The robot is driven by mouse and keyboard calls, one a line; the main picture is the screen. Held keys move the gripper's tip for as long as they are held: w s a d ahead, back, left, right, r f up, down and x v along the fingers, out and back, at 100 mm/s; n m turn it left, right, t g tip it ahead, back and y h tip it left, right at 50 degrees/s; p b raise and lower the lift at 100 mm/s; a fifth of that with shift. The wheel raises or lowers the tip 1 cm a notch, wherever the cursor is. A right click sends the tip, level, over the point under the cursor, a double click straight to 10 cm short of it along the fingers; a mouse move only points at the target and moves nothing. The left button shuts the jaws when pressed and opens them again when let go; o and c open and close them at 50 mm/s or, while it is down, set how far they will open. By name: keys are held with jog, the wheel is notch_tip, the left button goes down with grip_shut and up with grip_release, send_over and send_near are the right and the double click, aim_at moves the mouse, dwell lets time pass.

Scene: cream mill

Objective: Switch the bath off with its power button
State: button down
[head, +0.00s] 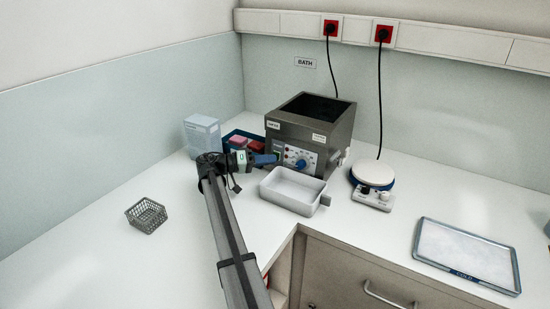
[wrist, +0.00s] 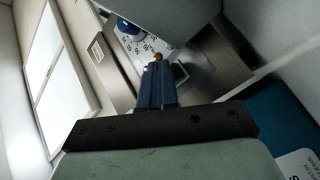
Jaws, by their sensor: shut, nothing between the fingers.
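The bath (head: 340,131) is a dark grey open-topped box at the back of the bench, under a wall label reading BATH. Its light front panel (head: 309,160) carries a blue knob (head: 289,152) and markings; the panel also shows in the wrist view (wrist: 137,47). My gripper (head: 277,158) is shut and empty, with its blue fingers just in front of the panel's left part. In the wrist view the fingertips (wrist: 157,67) lie right below a small orange spot (wrist: 158,57), possibly the power button. I cannot tell whether they touch it. A dark green display (wrist: 181,72) is partly hidden beside the fingers.
A white tray (head: 280,194) stands directly in front of the bath. A hotplate (head: 373,172) is to its right, a shallow metal tray (head: 467,252) further right. A blue rack (head: 229,137) and a clear box (head: 202,133) stand behind my arm. A wire basket (head: 146,215) is left.

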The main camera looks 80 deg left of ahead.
jog(key=shift+s+d, duration=0.15)
jog(key=shift+s+d+r, duration=0.25)
jog(key=shift+s+d, duration=0.8)
jog(key=shift+s+d+r, duration=0.25)
jog(key=shift+s+d, duration=0.75)
jog(key=c, duration=1.8)
grip_release()
